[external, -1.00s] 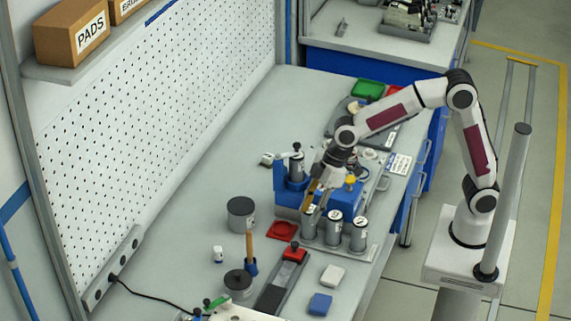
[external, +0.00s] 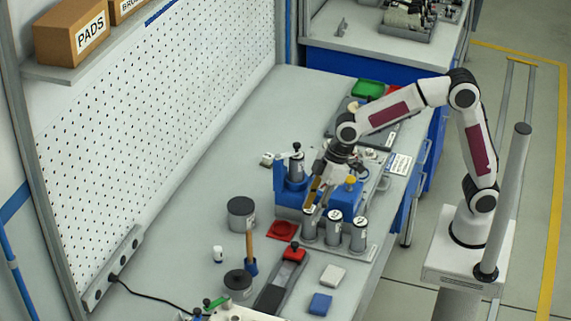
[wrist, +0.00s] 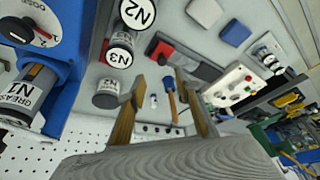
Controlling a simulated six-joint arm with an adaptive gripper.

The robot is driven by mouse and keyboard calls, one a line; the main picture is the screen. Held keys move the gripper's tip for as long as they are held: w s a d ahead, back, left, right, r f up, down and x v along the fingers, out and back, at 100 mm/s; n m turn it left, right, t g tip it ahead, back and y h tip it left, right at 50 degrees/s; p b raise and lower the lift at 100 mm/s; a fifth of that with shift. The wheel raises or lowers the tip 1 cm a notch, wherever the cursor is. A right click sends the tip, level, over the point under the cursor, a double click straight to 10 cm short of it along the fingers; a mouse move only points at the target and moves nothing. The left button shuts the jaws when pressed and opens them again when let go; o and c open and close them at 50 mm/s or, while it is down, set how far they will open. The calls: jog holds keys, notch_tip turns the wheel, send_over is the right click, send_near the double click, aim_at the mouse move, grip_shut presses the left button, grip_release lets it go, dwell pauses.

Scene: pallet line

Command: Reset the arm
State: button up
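My arm reaches from its base over the bench, bent at the elbow. My gripper (external: 313,196) points down close to the blue dispensing station (external: 290,200), above the leftmost of three grey canisters (external: 334,228). In the wrist view my gripper (wrist: 160,80) has its two tan fingers spread apart, with nothing between them. The canister labelled N2 (wrist: 137,14) and the one labelled N3 (wrist: 118,52) show just beyond the fingers. A canister labelled GREASE N1 (wrist: 30,95) sits in the blue station at left. The exact gap between gripper and canister is unclear.
A red tray (external: 282,230), a dark grey pot (external: 241,214), a wooden-handled brush (external: 250,248), a red-ended dark fixture (external: 275,290) and a blue block (external: 320,304) lie nearby. A perforated wall panel (external: 160,120) bounds the left. The bench between panel and station is mostly clear.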

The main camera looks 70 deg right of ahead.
jog(key=shift+m+g+h, duration=0.5)
jog(key=shift+m+g, duration=0.1)
jog(key=shift+m, duration=0.3)
jog(key=s+d, duration=0.1)
jog(key=s+d+f, duration=0.1)
jog(key=s, duration=0.1)
jog(key=s+d, duration=0.1)
jog(key=s, duration=0.1)
jog(key=shift+s+d+f, duration=0.15)
jog(key=shift+d+f, duration=0.2)
jog(key=shift+f, duration=0.05)
jog(key=s+d+r+m+t+h, duration=0.1)
jog(key=s+d+r+m, duration=0.2)
jog(key=s+d, duration=0.7)
jog(key=s+d+r+m+t+h, duration=0.1)
jog(key=s+d+r+m+t, duration=0.1)
jog(key=s+d, duration=0.8)
notch_tip(320, 180, up, 3)
jog(key=shift+d+f+m+t, duration=0.2)
jog(key=shift+m+t, duration=0.1)
jog(key=shift+m, duration=0.5)
jog(key=shift+c, duration=0.4)
